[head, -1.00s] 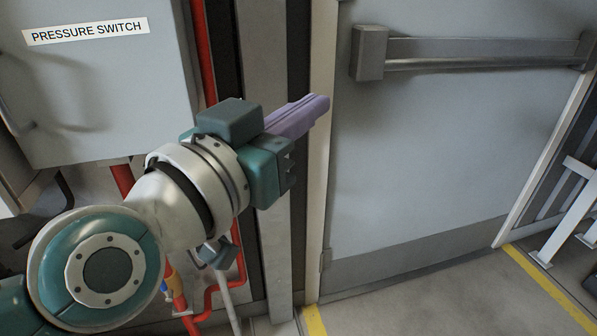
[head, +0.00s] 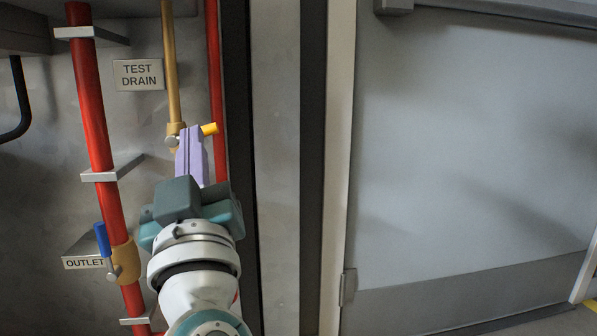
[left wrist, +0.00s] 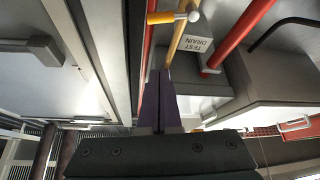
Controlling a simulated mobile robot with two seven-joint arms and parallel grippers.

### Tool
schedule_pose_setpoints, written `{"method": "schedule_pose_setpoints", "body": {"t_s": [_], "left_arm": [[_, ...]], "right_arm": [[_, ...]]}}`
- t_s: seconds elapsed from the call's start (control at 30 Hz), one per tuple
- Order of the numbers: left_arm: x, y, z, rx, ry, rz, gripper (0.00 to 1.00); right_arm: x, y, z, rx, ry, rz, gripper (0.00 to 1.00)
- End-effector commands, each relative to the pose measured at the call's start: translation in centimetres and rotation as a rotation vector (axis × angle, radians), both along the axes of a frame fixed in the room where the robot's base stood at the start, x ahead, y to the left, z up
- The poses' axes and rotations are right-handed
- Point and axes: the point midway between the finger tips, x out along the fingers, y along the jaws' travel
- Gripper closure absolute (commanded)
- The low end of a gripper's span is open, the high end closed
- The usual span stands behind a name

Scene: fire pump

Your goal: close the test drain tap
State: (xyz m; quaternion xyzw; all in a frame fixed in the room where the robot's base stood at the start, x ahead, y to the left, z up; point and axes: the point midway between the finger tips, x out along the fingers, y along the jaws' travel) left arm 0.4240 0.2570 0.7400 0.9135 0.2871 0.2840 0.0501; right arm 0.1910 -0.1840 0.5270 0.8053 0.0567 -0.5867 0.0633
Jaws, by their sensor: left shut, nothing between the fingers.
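The test drain tap sits low on a thin brass pipe (head: 171,65), below the "TEST DRAIN" sign (head: 139,75). Its yellow handle (head: 209,129) sticks out sideways to the right, across the line of the pipe. In the left wrist view the handle (left wrist: 165,17) shows beside a pale metal knob (left wrist: 194,16). My left gripper (head: 189,132) is shut and empty, with its lilac fingertips at the tap. The fingers hide part of the handle and valve body in the head view. Whether they touch the handle I cannot tell. My right gripper is not in view.
A thick red pipe (head: 91,100) on brackets stands to the left, with a blue-handled outlet valve (head: 102,239) beside an "OUTLET" sign (head: 84,263). A thin red pipe (head: 214,60) runs close right of the tap. A post and a grey door (head: 460,150) stand further right.

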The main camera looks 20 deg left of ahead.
Motion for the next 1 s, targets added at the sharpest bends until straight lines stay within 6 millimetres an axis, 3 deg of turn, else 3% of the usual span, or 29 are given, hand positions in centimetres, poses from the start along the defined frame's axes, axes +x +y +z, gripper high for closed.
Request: {"method": "schedule_pose_setpoints", "body": {"t_s": [0.07,0.27,0.63,0.73,1.0], "left_arm": [[0.0,0.3,-0.4,-0.003,-0.005,0.012,1.00],[1.4,1.6,0.8,-0.003,-0.009,0.016,1.00],[6.7,6.0,4.6,0.000,-0.009,0.013,1.00],[7.1,5.6,2.2,-0.001,-0.002,0.011,1.00],[7.7,5.4,0.8,-0.003,-0.004,0.012,1.00]], "right_arm": [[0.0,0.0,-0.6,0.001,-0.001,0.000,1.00],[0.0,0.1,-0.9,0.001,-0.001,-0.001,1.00],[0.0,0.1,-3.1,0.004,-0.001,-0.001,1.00],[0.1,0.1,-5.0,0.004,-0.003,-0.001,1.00],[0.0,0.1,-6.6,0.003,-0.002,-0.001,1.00]]}}
